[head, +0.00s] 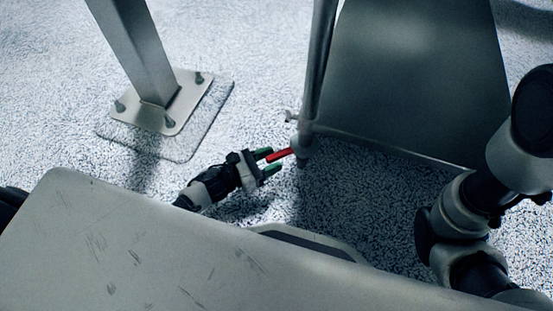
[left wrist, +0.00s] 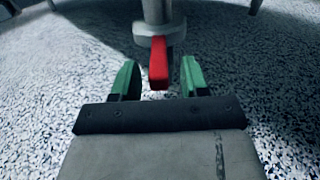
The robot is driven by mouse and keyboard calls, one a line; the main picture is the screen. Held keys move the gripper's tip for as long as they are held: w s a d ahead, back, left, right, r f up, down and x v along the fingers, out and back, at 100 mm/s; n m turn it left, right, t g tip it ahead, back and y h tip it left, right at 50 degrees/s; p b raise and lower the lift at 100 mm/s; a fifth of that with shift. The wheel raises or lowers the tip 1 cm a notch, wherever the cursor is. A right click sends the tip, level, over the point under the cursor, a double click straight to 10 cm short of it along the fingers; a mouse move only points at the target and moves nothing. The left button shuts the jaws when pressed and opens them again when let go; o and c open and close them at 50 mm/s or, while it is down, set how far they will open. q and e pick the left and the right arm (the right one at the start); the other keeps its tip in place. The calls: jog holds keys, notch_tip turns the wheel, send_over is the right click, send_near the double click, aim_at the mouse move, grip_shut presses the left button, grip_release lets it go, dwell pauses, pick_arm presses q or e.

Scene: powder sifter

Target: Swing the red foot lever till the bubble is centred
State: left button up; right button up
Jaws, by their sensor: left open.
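The red foot lever (head: 279,155) sticks out from the base of a grey metal leg (head: 303,140), low over the speckled floor. My left gripper (head: 269,161) is open, with its green-tipped fingers on either side of the lever's outer end. In the left wrist view the red lever (left wrist: 158,64) lies between the two open fingers (left wrist: 160,78), with a gap on each side. The leg (left wrist: 157,12) rises behind it. No bubble shows in either view. My right arm shows at the right of the head view, but its gripper is out of view.
A grey post (head: 143,50) with a bolted base plate (head: 165,103) stands at the upper left. A dark grey panel (head: 415,75) is right of the leg. The floor (head: 235,90) between post and leg is clear.

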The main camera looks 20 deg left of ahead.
pick_arm(q)
jog(key=shift+x, duration=1.05)
jog(key=shift+c, duration=0.2)
grip_shut()
